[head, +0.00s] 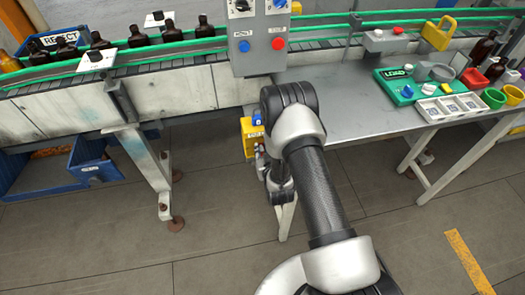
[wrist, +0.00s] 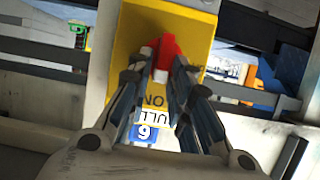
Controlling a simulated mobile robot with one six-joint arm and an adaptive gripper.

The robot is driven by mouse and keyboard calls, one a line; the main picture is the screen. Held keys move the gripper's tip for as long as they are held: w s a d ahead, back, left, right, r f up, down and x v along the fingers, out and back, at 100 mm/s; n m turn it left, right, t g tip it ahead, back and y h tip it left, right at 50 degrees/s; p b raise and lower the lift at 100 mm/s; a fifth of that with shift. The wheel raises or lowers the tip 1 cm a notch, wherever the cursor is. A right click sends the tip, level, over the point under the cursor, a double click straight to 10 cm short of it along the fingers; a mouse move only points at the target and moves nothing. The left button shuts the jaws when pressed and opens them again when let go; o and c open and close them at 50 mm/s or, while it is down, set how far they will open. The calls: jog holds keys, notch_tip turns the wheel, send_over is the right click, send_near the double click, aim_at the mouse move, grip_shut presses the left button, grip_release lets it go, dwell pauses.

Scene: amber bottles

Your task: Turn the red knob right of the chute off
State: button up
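The red knob (wrist: 169,48) sits on the front of a yellow box (wrist: 134,50) in the wrist view. It has a pale tip at its lower end. The box carries dark lettering, partly hidden, and a blue label below. My gripper (wrist: 164,70) has one finger on each side of the knob, with the fingertips very close to it. I cannot tell whether they press on it. In the head view a yellow box (head: 249,140) shows below the table's left end, beside my arm. The knob is hidden there. I cannot make out the chute for certain.
A grey control panel (head: 258,62) with dials, a blue button and a red button stands above. Amber bottles (head: 138,38) stand on the conveyor at left. The metal table (head: 350,100) bears a green tray and cups at right. A blue bin (head: 92,170) is at lower left.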

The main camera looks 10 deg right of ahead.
grip_shut()
jog(key=shift+a, duration=0.1)
jog(key=f+n+t+h, duration=0.1)
jog(key=n+h, duration=0.1)
jog(key=n, duration=0.2)
jog(key=a+n+t+h, duration=0.1)
jog(key=n+h, duration=0.1)
jog(key=n, duration=0.3)
jog(key=a+f+n+t+h, duration=0.1)
jog(key=n+h, duration=0.2)
jog(key=n, duration=0.1)
jog(key=shift+a+f, duration=0.1)
jog(key=shift+f, duration=0.2)
dwell(0.6)
jog(key=shift+n, duration=0.3)
jog(key=shift+o, duration=1.8)
grip_release()
